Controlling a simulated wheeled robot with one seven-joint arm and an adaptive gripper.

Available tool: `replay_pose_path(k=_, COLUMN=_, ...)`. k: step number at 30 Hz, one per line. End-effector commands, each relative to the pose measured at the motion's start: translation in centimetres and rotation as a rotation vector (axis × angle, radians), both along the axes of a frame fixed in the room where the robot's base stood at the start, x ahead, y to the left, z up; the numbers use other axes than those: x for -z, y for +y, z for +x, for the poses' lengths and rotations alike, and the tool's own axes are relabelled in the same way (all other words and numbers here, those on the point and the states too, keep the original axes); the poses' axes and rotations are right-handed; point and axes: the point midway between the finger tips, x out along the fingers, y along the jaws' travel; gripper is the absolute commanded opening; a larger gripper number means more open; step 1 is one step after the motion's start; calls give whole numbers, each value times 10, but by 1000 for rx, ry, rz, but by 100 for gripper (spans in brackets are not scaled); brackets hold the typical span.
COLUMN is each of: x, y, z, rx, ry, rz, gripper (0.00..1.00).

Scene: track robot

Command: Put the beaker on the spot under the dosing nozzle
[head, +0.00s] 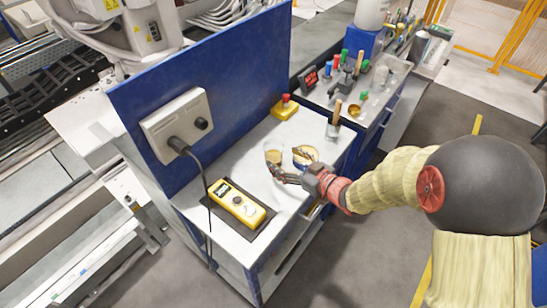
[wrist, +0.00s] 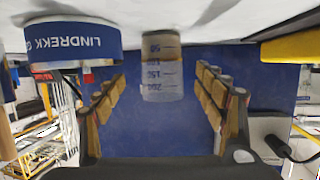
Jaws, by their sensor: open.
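The beaker (head: 273,157) is clear, with tan contents, and stands on the white bench top (head: 232,163). In the wrist view, where the scene is upside down, the beaker (wrist: 162,75) shows blue graduation marks. My gripper (head: 284,174) is low over the bench, close beside the beaker. In the wrist view my gripper (wrist: 160,88) is open, with the beaker between the lines of its two fingers and clear space on both sides. I cannot make out the dosing nozzle or the spot under it.
A blue tub marked LINDREKK (wrist: 75,43) stands close beside the beaker; its open top (head: 305,154) shows in the head view. A yellow device (head: 236,203) lies on a dark mat. A blue panel (head: 215,75) rises behind. A red-topped yellow button box (head: 285,107) stands farther back.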

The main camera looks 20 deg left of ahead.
Motion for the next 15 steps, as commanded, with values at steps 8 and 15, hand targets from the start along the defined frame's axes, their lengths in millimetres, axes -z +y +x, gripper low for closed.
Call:
replay_pose_path(k=8, x=7, y=22, z=11, rx=-1, ry=-2, rz=-1, gripper=71)
replay_pose_path(k=15, x=14, y=48, z=27, rx=2, ry=0, rz=-1, gripper=71)
